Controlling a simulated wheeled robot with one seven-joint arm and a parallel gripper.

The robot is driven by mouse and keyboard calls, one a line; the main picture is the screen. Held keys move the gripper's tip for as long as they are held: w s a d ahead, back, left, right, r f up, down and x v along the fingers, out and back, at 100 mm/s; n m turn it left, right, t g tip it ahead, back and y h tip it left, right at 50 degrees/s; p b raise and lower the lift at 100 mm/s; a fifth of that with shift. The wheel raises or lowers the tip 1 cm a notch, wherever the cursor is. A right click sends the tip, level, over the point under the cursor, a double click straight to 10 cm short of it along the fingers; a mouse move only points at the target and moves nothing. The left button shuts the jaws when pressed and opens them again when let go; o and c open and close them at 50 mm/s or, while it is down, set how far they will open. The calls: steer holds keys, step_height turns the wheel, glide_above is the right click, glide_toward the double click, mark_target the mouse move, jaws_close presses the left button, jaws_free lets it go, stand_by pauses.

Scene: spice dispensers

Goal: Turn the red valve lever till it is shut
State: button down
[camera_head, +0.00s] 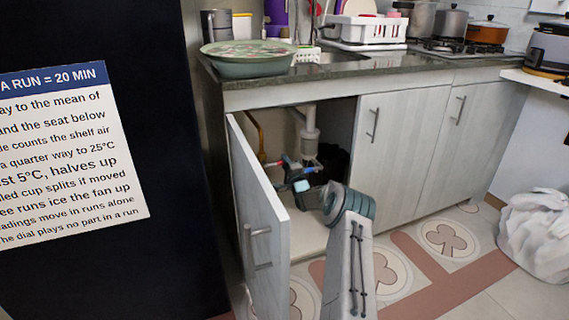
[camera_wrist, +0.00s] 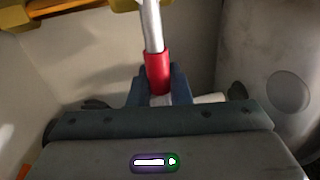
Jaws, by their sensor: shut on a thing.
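The red valve lever (camera_wrist: 158,70) shows in the wrist view as a red sleeve on a silver metal rod that runs up out of the picture. My gripper (camera_wrist: 161,86) has its two dark blue fingers on either side of the red sleeve and is shut on it. In the head view my gripper (camera_head: 291,170) reaches inside the open cabinet under the sink. The valve body is not clear in either view, and the lower end of the lever is hidden behind my gripper.
The cabinet door (camera_head: 258,200) stands open left of my arm. A white drain pipe (camera_head: 310,135) and an orange-brown pipe (camera_head: 258,135) are inside the cabinet. Closed doors (camera_head: 390,150) are on the right. A dark panel with a notice (camera_head: 70,155) stands at the left.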

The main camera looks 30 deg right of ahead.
steer(key=shift+f, duration=0.3)
steer(key=c, duration=1.4)
jaws_free()
steer(key=shift+d+f, duration=0.1)
steer(key=shift+s, duration=0.1)
steer(key=p+v, duration=0.4)
steer(key=v, duration=0.9)
steer(key=shift+s, duration=0.35)
steer(key=shift+p, duration=0.3)
